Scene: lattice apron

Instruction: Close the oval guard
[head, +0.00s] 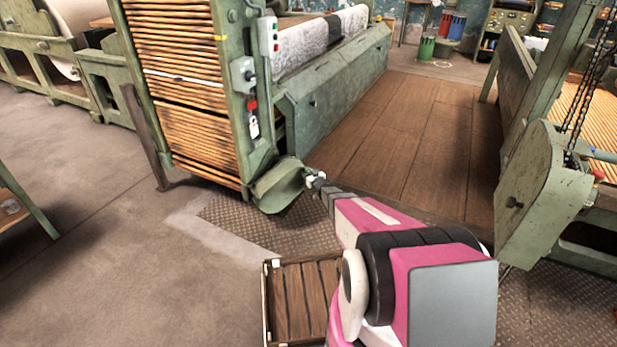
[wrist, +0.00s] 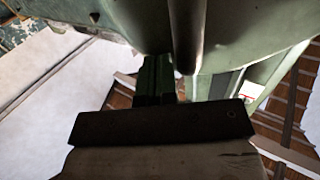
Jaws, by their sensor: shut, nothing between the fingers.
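The oval guard (head: 278,188) is a green, rounded metal cover at the foot of the green machine's end post. It stands out at a slant from the post, so it looks partly open; how far I cannot tell. My gripper (head: 313,181) reaches to its right edge, with its fingertips close against it. Whether they touch is unclear. In the wrist view, green metal, probably the guard (wrist: 225,35), fills the top, and my gripper's fingers (wrist: 155,75) are shut with nothing between them, just under its edge.
A second green guard (head: 545,195) with a dark knob hangs at the right. A wooden slatted crate (head: 265,300) sits on the floor beside my arm. A red tag and padlock (head: 253,122) hang on the post. Wooden floor (head: 420,130) behind is clear.

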